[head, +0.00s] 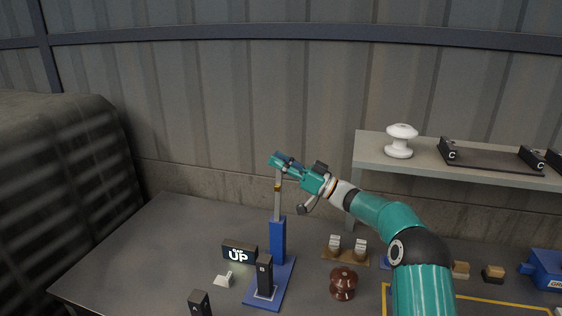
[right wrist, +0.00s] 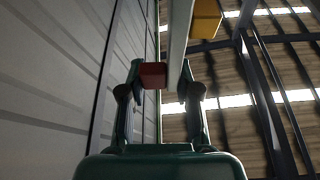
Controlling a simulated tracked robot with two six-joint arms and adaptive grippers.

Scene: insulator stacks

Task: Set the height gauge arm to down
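The height gauge (head: 277,240) stands on the table, with a blue base plate, a blue lower column and a thin grey post. A lit sign beside it (head: 239,253) reads "UP". My right gripper (head: 281,162) is at the top of the post and hides the gauge's upper end. In the right wrist view its fingers (right wrist: 161,78) are apart, with a small red block (right wrist: 153,72) and the end of a grey bar (right wrist: 179,40) between them. The red block is close to the left finger; contact is unclear. A yellow block (right wrist: 206,18) sits on the bar beyond. My left gripper is not in view.
A brown insulator (head: 343,284) and a wooden holder with pale pieces (head: 347,257) stand right of the gauge. Black posts marked with letters (head: 199,302) stand in front. A shelf (head: 375,157) with a white insulator (head: 401,141) is at right. The table's left part is clear.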

